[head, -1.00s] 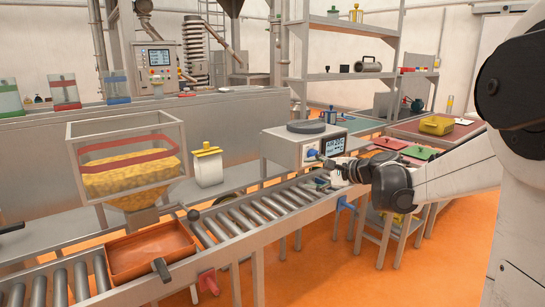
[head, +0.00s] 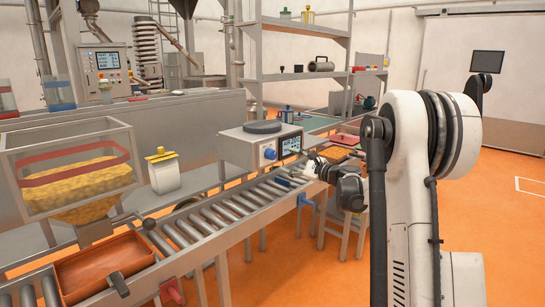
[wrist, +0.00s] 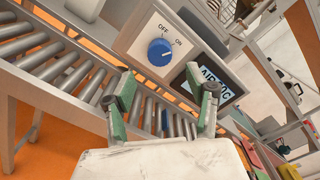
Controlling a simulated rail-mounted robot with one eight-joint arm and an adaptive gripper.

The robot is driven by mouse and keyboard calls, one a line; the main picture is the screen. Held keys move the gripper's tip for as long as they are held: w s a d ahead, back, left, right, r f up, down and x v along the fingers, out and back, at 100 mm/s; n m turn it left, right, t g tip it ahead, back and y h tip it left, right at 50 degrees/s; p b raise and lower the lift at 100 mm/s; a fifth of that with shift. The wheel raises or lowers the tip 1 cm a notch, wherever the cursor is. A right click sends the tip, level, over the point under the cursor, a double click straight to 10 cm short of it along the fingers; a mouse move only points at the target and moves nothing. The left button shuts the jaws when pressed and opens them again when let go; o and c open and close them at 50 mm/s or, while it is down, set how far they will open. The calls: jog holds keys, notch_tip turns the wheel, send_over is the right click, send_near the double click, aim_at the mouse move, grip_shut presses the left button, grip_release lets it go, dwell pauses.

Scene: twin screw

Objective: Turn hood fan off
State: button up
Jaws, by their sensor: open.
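The blue round knob (head: 269,154) is on the front of a grey box (head: 235,150) beside the roller conveyor. The wrist view shows the knob (wrist: 160,52) close up, with OFF and ON printed above it; I cannot clearly tell which its pointer marks. In the head view my gripper (head: 308,170) is right of and below the knob.
The roller conveyor (head: 205,222) runs just below the box. An orange tray (head: 105,270) sits at its near end. A clear hopper of yellow pieces (head: 72,170) stands at left. Shelving (head: 305,75) rises behind. Open orange floor (head: 510,220) lies at right.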

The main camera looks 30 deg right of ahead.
aim_at(274, 155)
jog(key=x, duration=0.9)
jog(key=c, duration=1.1)
jog(key=shift+c, duration=0.2)
jog(key=shift+n, duration=0.3)
jog(key=n+b, duration=0.2)
jog(key=n, duration=0.3)
jog(key=n+b, duration=0.1)
jog(key=n, duration=0.5)
jog(key=shift+n, duration=0.4)
